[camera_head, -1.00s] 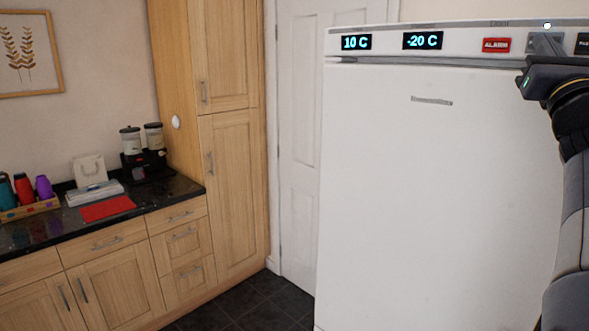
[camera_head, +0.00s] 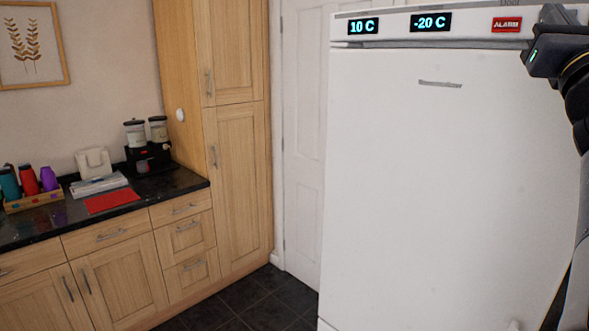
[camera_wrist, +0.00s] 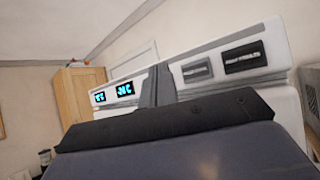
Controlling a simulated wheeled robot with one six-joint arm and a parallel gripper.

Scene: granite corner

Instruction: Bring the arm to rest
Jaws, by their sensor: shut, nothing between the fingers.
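My gripper (camera_head: 556,14) is at the upper right of the head view, raised in front of the top panel of a white fridge-freezer (camera_head: 430,180). It is shut, with nothing visible in it. In the wrist view my gripper's grey fingers (camera_wrist: 158,86) stand upright in front of the panel, covering part of it. I cannot tell whether they touch the panel. My dark arm runs down the right edge of the head view.
The panel has a 10 C display (camera_head: 363,27), a -20 C display (camera_head: 431,22) and a red ALARM sign (camera_head: 507,24). The wrist view shows a grey switch (camera_wrist: 196,70) and a dark one (camera_wrist: 245,57). A black counter (camera_head: 150,194) stands left; dark floor (camera_head: 262,296) shows between.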

